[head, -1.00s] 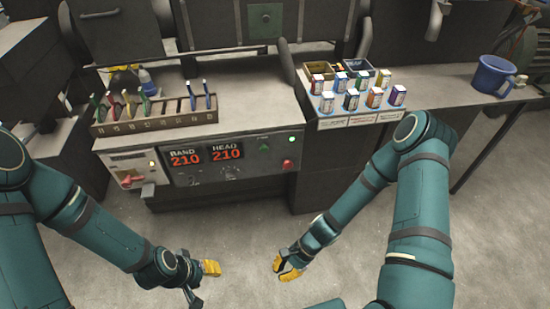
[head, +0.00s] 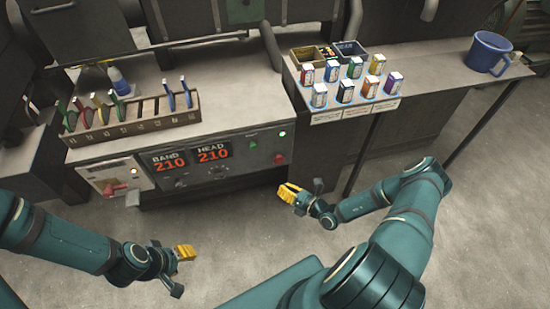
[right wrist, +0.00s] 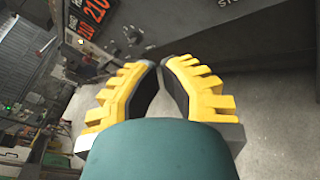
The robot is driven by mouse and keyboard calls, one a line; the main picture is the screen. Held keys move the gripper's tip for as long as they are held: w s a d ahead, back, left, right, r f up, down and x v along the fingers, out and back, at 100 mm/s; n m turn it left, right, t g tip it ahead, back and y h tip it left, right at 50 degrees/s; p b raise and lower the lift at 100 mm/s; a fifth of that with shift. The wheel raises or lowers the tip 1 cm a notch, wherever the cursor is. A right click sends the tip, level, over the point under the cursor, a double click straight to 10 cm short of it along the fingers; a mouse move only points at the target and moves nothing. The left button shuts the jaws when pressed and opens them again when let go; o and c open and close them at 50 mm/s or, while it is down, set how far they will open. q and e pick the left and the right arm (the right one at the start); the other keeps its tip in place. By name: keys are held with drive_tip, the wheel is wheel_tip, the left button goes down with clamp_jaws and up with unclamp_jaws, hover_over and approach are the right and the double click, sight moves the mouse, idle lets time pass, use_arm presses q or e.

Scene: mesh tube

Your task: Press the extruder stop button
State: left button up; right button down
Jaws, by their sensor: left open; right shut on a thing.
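The red stop button (head: 279,159) is at the right end of the grey extruder control panel (head: 228,165), below a lit green lamp (head: 282,133). My right gripper (head: 284,192) is just below and in front of it, apart from it. In the right wrist view, the yellow fingers (right wrist: 162,64) are nearly tip to tip, and I see nothing between them. Part of a "STO" label shows at that view's top edge; the button itself is not in view there. My left gripper (head: 186,262) is open and empty, low over the floor.
A slotted rack (head: 150,122) and several small boxes (head: 345,90) stand above. A blue mug (head: 488,52) is at right. The floor in front is clear.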

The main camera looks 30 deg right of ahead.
sight(279, 159)
drive_tip(key=shift+w, duration=0.1)
idle(0.3)
drive_tip(key=w+d+b, duration=0.2)
drive_tip(key=w+b, duration=0.2)
drive_tip(key=w, duration=0.4)
drive_tip(key=shift+w, duration=0.2)
drive_tip(key=shift+w, duration=0.1)
idle(1.3)
drive_tip(key=shift+w+d, duration=0.15)
drive_tip(key=shift+w, duration=0.2)
drive_tip(key=shift+w+d+b, duration=0.2)
drive_tip(key=shift+w+b, duration=0.45)
drive_tip(key=shift+w, duration=0.15)
idle(1.0)
drive_tip(key=shift+s+r, duration=0.1)
drive_tip(key=shift+s+a+p, duration=0.15)
drive_tip(key=shift+s+p, duration=0.25)
drive_tip(key=shift+s, duration=0.2)
drive_tip(key=shift+s+a+p, duration=0.15)
drive_tip(key=shift+s+p, duration=0.25)
drive_tip(key=shift+s, duration=0.15)
